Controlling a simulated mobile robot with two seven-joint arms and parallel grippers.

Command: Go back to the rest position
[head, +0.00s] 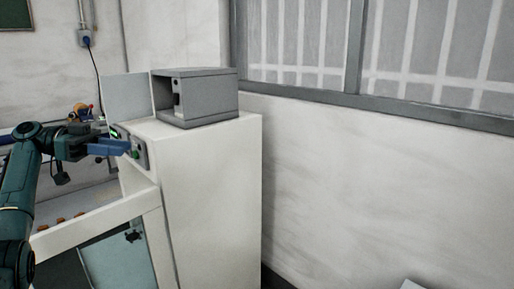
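My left arm comes in from the left, and my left gripper (128,147) points right with its blue fingers close together and nothing visible between them. The fingertips are right at a grey control panel (141,158) on the front of a white cabinet machine (212,190). I cannot tell whether they touch it. The panel shows a green lit display (115,133) and a green button (135,154). My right gripper is not in view.
A grey open-fronted box (208,98) stands on the cabinet top. Below the gripper are a white frame (95,221) and a glass-like panel (118,258). Small orange-brown pieces (60,220) lie on a surface behind my arm. A white wall and grey-framed window fill the right side.

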